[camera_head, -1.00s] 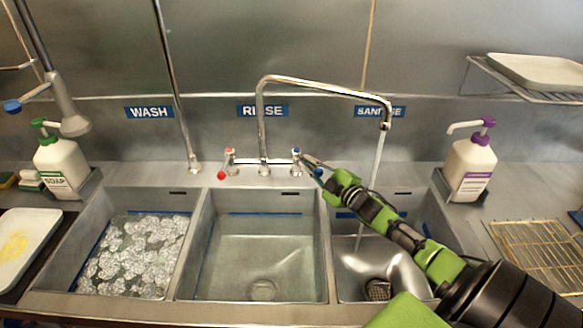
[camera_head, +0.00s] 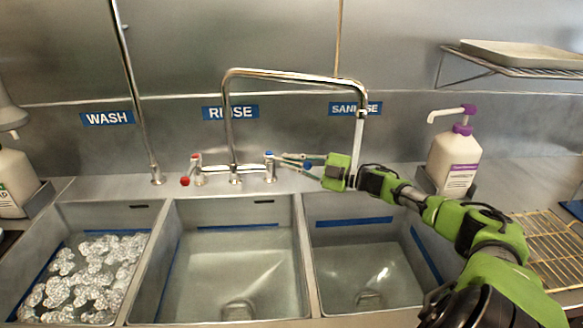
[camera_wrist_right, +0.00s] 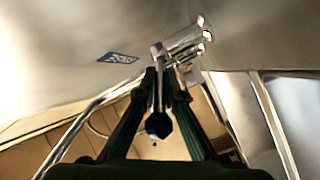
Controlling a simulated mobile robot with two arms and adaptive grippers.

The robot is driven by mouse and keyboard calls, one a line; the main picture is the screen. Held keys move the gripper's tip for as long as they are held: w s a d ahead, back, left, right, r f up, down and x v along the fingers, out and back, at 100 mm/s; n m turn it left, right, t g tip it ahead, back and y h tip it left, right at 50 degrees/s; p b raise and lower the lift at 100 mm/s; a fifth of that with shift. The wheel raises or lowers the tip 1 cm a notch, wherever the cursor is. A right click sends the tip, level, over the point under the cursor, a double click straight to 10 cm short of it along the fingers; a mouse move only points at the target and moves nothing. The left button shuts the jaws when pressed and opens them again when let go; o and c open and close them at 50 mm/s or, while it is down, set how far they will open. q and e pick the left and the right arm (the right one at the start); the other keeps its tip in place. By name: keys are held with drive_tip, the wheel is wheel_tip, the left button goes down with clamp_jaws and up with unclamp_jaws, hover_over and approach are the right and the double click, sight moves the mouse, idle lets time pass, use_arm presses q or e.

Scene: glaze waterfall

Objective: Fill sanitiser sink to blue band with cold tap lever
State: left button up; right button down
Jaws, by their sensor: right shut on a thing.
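The cold tap lever (camera_head: 308,164) has a blue end and sits right of the red-ended lever. My right gripper (camera_head: 289,161) is shut on the cold lever, its fingers on either side of it. In the right wrist view, the lever's dark blue knob (camera_wrist_right: 158,125) shows between the fingers. Water (camera_head: 357,150) runs from the spout and passes by my gripper; its lower end is not clear. The sanitiser sink (camera_head: 308,262) has a pale sheen over its floor and drain. Its blue band (camera_head: 355,221) shows above that sheen; the exact water level is hard to tell. My left gripper is out of view.
The rinse sink (camera_head: 168,262) holds clear water. The wash sink (camera_head: 50,222) holds foam. A wire rack (camera_head: 548,245) lies at the right, and a tray (camera_head: 525,54) sits on a wall shelf.

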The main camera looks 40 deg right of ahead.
idle(0.3)
drive_tip(key=c, duration=2.1)
unclamp_jaws()
drive_tip(key=shift+c, duration=0.2)
drive_tip(key=v, duration=1.2)
